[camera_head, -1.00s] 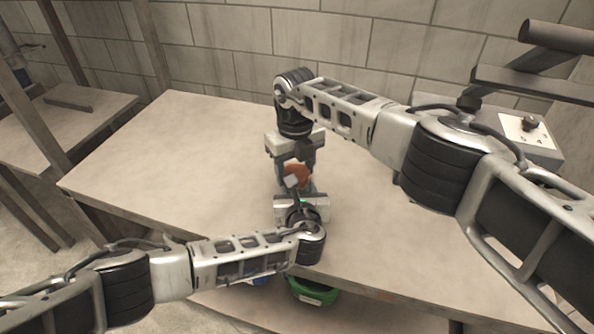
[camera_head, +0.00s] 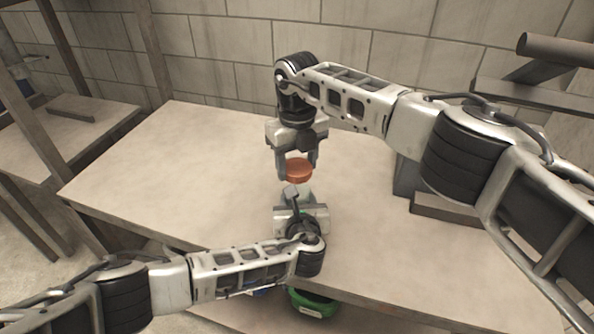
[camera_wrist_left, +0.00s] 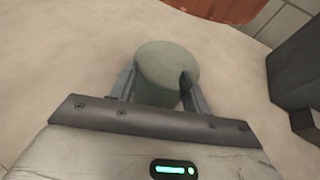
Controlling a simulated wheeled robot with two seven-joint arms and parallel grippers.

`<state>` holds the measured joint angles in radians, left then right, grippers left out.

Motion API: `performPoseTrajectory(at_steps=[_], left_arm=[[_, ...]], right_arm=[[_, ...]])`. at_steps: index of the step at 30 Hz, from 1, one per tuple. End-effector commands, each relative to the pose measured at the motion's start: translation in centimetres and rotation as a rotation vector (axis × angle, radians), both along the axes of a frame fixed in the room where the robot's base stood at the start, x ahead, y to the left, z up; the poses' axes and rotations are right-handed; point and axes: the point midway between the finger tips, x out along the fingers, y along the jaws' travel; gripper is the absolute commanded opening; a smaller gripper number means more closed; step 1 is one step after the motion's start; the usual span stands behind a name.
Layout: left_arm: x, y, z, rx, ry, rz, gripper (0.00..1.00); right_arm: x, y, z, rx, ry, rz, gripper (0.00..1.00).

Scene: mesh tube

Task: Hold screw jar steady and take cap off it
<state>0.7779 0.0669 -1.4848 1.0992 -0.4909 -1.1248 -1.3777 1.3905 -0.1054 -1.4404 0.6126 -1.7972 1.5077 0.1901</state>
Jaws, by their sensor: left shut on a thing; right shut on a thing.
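The screw jar (camera_wrist_left: 167,72) is a pale grey-green cylinder standing on the table. In the left wrist view it sits between the fingers of my left gripper (camera_wrist_left: 158,88), which is shut on it. In the head view my left gripper (camera_head: 300,205) mostly hides the jar. The cap (camera_head: 298,170) is an orange-brown disc held between the fingers of my right gripper (camera_head: 297,174), shut on it. The cap is above the jar and apart from it. Part of the cap's edge seems to show at the top of the left wrist view (camera_wrist_left: 225,8).
The pale table (camera_head: 180,170) is bare to the left. A grey box-like object (camera_head: 408,175) stands on its right, partly behind my right arm. A green container (camera_head: 312,302) is below the front edge. A block wall (camera_head: 220,45) is behind.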

Motion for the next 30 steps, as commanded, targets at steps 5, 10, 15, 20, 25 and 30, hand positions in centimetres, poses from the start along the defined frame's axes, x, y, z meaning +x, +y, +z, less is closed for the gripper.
performPoseTrajectory(at_steps=[5,10,15,20,25,30], left_arm=[[0.0,0.0,0.0,0.000,0.000,0.001,0.00],[0.0,0.0,0.0,0.000,0.000,0.000,0.73],[0.0,0.0,0.0,0.000,0.000,0.000,0.73],[-0.2,0.0,0.1,0.000,0.000,0.000,0.73],[-1.8,-0.2,0.5,-0.003,0.000,-0.002,0.73],[-5.1,-0.5,1.8,-0.003,0.003,-0.003,0.73]], right_arm=[[0.0,0.0,0.1,0.000,0.001,0.000,0.27],[0.0,0.0,0.1,0.000,0.001,0.000,0.27],[0.0,0.0,0.1,0.000,0.001,0.000,0.27],[0.0,0.0,0.0,0.000,0.001,0.000,0.27],[0.0,0.0,-0.2,0.000,0.001,0.000,0.27],[0.0,0.0,-0.2,0.000,0.001,0.000,0.27]])
